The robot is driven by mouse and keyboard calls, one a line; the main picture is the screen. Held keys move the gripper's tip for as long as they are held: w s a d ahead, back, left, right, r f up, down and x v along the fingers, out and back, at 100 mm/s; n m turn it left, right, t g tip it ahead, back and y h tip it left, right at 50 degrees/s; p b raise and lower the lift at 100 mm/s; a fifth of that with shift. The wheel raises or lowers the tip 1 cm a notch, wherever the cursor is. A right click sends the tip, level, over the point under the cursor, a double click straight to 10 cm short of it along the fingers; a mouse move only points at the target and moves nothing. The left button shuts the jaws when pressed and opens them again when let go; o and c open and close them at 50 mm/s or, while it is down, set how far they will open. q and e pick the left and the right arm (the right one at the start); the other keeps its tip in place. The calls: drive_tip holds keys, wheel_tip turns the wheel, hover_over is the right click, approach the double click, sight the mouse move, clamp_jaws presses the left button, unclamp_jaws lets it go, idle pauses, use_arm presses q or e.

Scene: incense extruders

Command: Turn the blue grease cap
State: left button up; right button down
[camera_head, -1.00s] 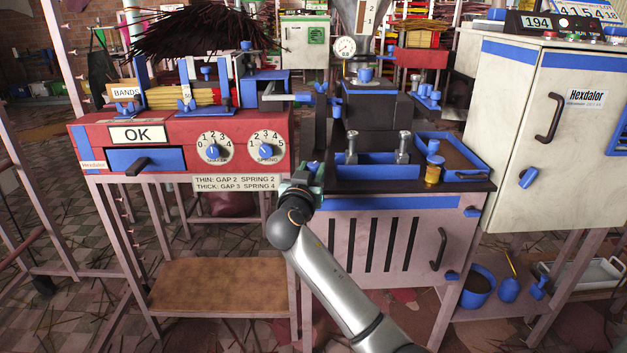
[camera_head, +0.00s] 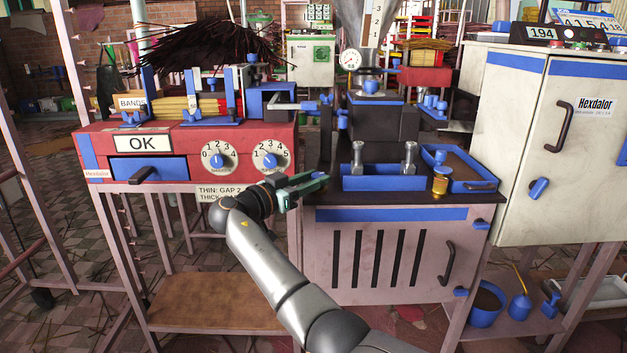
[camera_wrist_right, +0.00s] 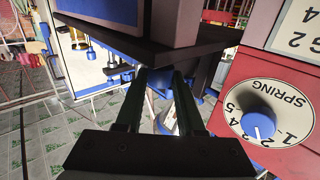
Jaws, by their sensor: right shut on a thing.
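My right gripper (camera_head: 320,179) is at the left front edge of the dark extruder bench (camera_head: 325,190), pointing right. In the right wrist view its two dark fingers (camera_wrist_right: 162,74) run parallel with a narrow gap. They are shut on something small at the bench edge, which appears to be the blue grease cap. The cap is almost wholly hidden by the fingers in both views, so how far it is turned cannot be seen. My left gripper is not in view.
A red machine (camera_head: 90,140) with two blue-knobbed dials stands left of the gripper; the SPRING dial (camera_wrist_right: 262,122) is close beside it in the wrist view. A white cabinet (camera_head: 510,140) is right.

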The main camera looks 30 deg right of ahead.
drive_tip(key=shift+r+g, duration=0.1)
drive_tip(key=shift+g, duration=0.2)
idle(0.4)
drive_tip(key=c, duration=0.5)
unclamp_jaws()
drive_tip(key=a, duration=0.4)
drive_tip(key=s+a+p, duration=0.1)
drive_tip(key=a, duration=0.3)
drive_tip(key=s+a+p, duration=0.1)
drive_tip(key=a, duration=0.3)
drive_tip(key=shift+s+a, duration=0.1)
drive_tip(key=shift+a, duration=0.05)
drive_tip(key=shift+c, duration=0.3)
